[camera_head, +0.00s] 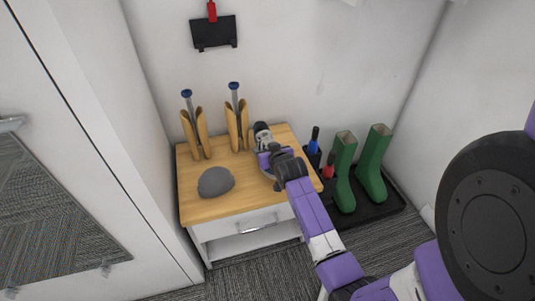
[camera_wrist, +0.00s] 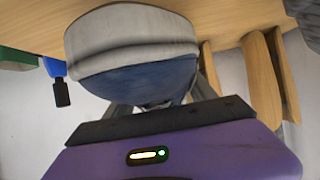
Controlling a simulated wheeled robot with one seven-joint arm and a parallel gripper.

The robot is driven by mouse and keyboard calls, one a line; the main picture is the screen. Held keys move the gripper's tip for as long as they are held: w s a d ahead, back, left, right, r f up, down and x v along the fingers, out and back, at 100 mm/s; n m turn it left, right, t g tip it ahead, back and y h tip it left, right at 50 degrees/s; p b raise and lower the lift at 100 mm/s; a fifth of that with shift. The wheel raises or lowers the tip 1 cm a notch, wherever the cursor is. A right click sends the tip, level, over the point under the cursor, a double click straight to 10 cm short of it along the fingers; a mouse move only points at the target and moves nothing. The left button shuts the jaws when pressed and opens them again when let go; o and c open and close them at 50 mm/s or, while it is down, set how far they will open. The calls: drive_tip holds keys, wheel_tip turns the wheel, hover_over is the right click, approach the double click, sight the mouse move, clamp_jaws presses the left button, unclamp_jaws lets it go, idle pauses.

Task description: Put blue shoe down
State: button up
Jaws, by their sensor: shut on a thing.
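The blue shoe (camera_wrist: 145,78), with a broad whitish sole or toe edge, is between the fingers of my gripper (camera_wrist: 165,104) in the wrist view. My gripper (camera_head: 266,152) is shut on it at the right part of the wooden top of a small cabinet (camera_head: 239,203). In the head view my gripper and wrist cover most of the shoe. I cannot tell whether the shoe touches the wooden top.
Two wooden boot shapers (camera_head: 195,133) with blue knobs stand at the back of the top. A grey rounded lump (camera_head: 216,182) lies front left. Green boots (camera_head: 374,165) stand on a black tray (camera_head: 381,213) at right. The front middle of the top is bare.

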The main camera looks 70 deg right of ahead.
wheel_tip(320, 180, up, 24)
drive_tip(key=p, duration=0.6)
